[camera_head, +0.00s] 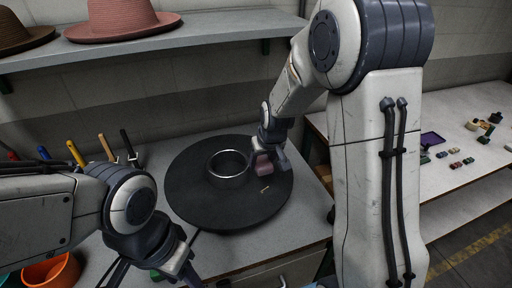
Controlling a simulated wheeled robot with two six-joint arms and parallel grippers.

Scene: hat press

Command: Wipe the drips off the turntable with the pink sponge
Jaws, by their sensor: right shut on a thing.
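The dark round turntable (205,204) lies on the grey bench, with a metal-rimmed ring (228,175) standing near its middle. A small pale mark (265,190) shows on its right part. My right gripper (268,161) is over the right side of the turntable, shut on the pink sponge (263,166). The sponge is partly hidden by the fingers, and I cannot tell whether it touches the surface. My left gripper (182,274) is low at the front left, off the turntable, and its fingers are too unclear to tell open from shut.
Several tools with coloured handles (105,147) stand at the back left of the bench. An orange bowl (52,270) sits at the lower left. A shelf (215,34) above holds a pink hat (122,19) and a brown hat (20,35). A side table (450,188) carries small items.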

